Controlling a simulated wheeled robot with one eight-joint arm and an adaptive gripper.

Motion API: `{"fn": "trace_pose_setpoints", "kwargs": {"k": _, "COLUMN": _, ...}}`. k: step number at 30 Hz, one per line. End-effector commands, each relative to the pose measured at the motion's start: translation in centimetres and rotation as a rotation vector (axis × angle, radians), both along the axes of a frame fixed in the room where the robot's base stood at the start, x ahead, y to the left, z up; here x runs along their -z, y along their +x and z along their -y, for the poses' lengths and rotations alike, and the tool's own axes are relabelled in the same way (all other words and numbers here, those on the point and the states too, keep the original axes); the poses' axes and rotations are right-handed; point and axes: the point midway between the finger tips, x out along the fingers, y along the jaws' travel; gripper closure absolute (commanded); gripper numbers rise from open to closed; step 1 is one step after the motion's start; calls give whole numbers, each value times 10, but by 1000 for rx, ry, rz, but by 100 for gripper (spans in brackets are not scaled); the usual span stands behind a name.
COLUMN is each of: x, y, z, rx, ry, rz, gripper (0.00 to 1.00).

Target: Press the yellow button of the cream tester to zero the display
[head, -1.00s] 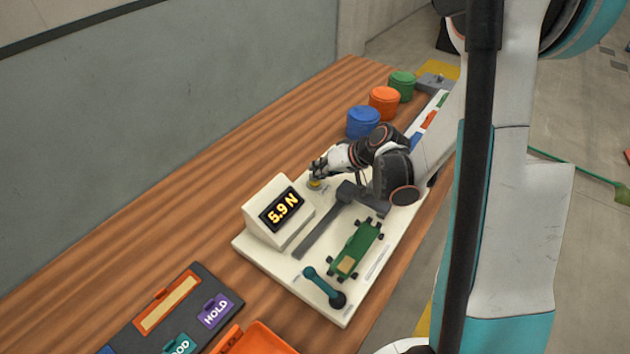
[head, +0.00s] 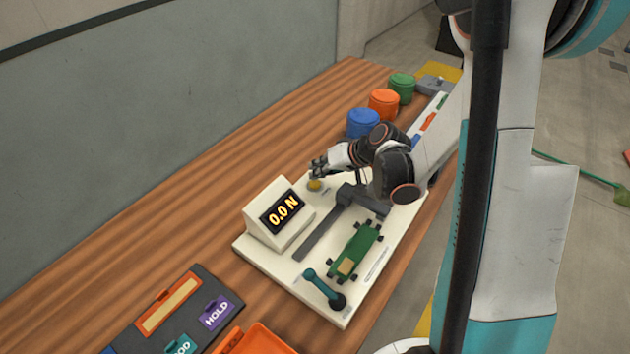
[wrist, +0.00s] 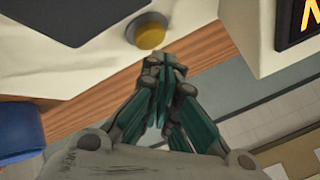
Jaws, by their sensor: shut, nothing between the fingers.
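The cream tester (head: 345,308) stands on the wooden bench with its display (head: 282,213) reading 0.0 N. The yellow button (head: 314,186) sits on the tester's base behind the display housing. It also shows in the wrist view as a yellow disc in a grey ring (wrist: 151,35). My gripper (head: 314,170) is shut and empty. In the head view its fingertips are just above the button. In the wrist view the fingertips (wrist: 163,62) are close beside the button, and the button's face is uncovered.
A green wheeled carriage (head: 355,250) and a teal-handled lever (head: 322,288) are on the tester. Blue (head: 363,123), orange (head: 384,102) and green (head: 402,86) round containers stand behind. A dark tray with a HOLD tag (head: 216,312) lies at front left. The bench's left side is clear.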

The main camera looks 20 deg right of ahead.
Motion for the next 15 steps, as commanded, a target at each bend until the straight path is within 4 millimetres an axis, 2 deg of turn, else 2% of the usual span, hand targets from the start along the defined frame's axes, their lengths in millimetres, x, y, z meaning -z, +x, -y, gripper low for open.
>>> {"fn": "trace_pose_setpoints", "kwargs": {"k": 11, "x": -2, "y": 0, "z": 0, "rx": 0, "ry": 0, "rz": 0, "gripper": 100}}
{"fn": "trace_pose_setpoints", "kwargs": {"k": 15, "x": -10, "y": 0, "z": 0, "rx": 0, "ry": 0, "rz": 0, "gripper": 100}}
